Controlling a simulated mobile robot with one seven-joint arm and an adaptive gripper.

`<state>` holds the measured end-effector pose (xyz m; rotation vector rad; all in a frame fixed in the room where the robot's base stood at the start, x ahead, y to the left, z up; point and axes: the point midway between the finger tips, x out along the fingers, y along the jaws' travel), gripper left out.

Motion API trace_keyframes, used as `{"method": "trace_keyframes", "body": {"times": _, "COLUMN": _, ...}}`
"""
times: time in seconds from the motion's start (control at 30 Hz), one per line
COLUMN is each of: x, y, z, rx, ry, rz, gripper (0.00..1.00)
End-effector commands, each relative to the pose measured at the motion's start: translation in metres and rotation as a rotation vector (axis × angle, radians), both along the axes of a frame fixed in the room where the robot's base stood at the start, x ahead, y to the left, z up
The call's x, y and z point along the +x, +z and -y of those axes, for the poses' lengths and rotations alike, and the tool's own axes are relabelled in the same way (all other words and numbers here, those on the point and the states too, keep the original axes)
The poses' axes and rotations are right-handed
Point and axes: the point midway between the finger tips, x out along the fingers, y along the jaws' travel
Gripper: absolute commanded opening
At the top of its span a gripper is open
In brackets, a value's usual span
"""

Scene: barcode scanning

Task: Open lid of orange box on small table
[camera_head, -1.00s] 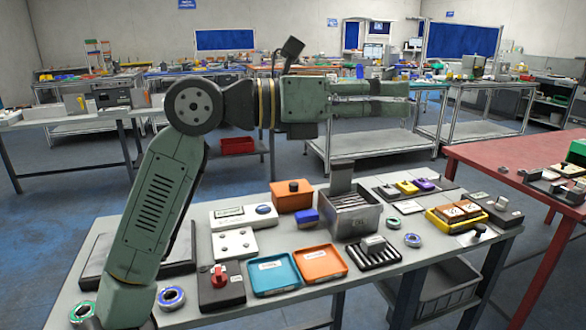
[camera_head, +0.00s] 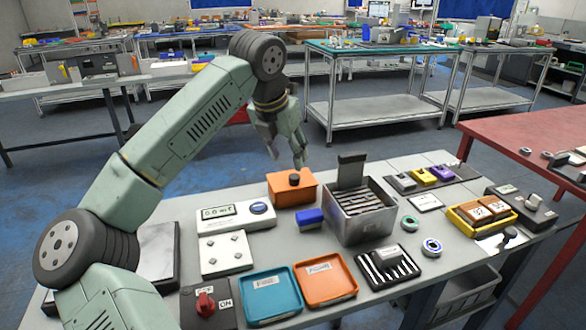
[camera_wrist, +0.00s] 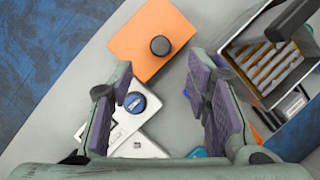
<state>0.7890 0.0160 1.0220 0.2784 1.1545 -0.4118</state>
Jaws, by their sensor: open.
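The orange box (camera_head: 291,190) stands at the back edge of the small table (camera_head: 440,240). Its flat orange lid has a round black knob (camera_head: 294,179) on top, and the lid is shut. The box (camera_wrist: 140,42) and its knob (camera_wrist: 160,46) also show in the wrist view, ahead of the fingertips. My gripper (camera_head: 286,158) is above and behind the box, pointing down.
A grey metal bin (camera_head: 361,222) with an upright plate stands right of the box. A blue block (camera_head: 308,217) and a white scale (camera_head: 235,215) lie in front. Orange (camera_head: 325,278) and teal (camera_head: 270,295) trays are nearer. The floor behind the table edge is clear.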

Motion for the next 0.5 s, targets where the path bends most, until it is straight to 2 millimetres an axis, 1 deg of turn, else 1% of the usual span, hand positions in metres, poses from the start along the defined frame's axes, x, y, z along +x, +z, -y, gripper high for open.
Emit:
{"method": "trace_keyframes", "body": {"times": 0.1, "x": 0.008, "y": -0.021, "z": 0.005, "rx": -0.003, "ry": -0.003, "rz": -0.005, "gripper": 0.44}}
{"method": "trace_keyframes", "body": {"times": 0.3, "x": 0.020, "y": -0.052, "z": 0.011, "rx": -0.003, "ry": -0.003, "rz": -0.003, "gripper": 0.44}}
{"method": "trace_keyframes", "body": {"times": 0.4, "x": 0.023, "y": -0.063, "z": 0.013, "rx": -0.004, "ry": -0.002, "rz": -0.002, "gripper": 0.44}}
{"method": "trace_keyframes", "body": {"times": 0.5, "x": 0.026, "y": -0.069, "z": 0.014, "rx": -0.001, "ry": -0.002, "rz": -0.001, "gripper": 0.44}}
